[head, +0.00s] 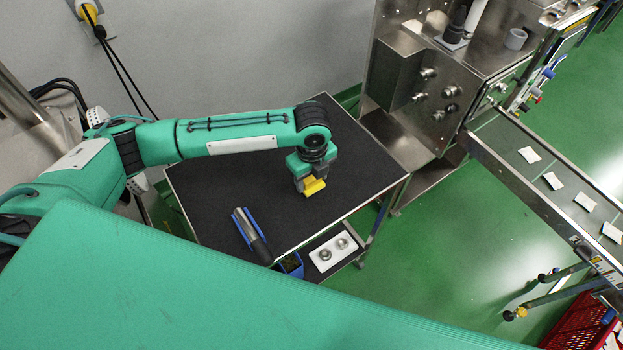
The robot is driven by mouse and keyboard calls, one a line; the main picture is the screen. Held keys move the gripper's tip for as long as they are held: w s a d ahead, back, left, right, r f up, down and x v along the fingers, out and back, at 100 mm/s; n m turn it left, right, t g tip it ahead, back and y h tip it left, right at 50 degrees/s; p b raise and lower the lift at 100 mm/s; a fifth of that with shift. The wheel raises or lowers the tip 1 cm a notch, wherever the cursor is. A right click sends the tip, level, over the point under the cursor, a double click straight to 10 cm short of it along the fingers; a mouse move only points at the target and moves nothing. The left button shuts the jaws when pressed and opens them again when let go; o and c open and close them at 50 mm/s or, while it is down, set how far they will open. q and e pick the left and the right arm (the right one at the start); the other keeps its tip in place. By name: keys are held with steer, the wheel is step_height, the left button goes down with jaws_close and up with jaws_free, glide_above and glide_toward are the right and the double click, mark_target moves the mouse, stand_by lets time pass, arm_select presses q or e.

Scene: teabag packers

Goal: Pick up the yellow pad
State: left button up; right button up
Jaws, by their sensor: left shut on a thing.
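The yellow pad (314,187) is small and bright, at the tip of my left gripper (311,182). My left gripper is shut on the pad, over the middle right of the black-topped table (225,195). My left arm reaches in from the left and the gripper points down. The fingers partly hide the pad. I cannot tell whether the pad touches the table top. My right gripper is not in view.
A dark cylindrical tool with a blue part (250,234) lies near the table's front edge. A white plate with round metal parts (334,250) sits on a lower shelf. A steel machine (430,85) and conveyor with several teabags (530,155) stand right. The table's left part is clear.

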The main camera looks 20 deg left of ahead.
mark_target(311, 177)
arm_select(q)
step_height(311, 177, up, 19)
steer(key=b, duration=0.2)
steer(key=o, duration=0.5)
steer(key=shift+c, duration=0.2)
steer(key=c, duration=0.3)
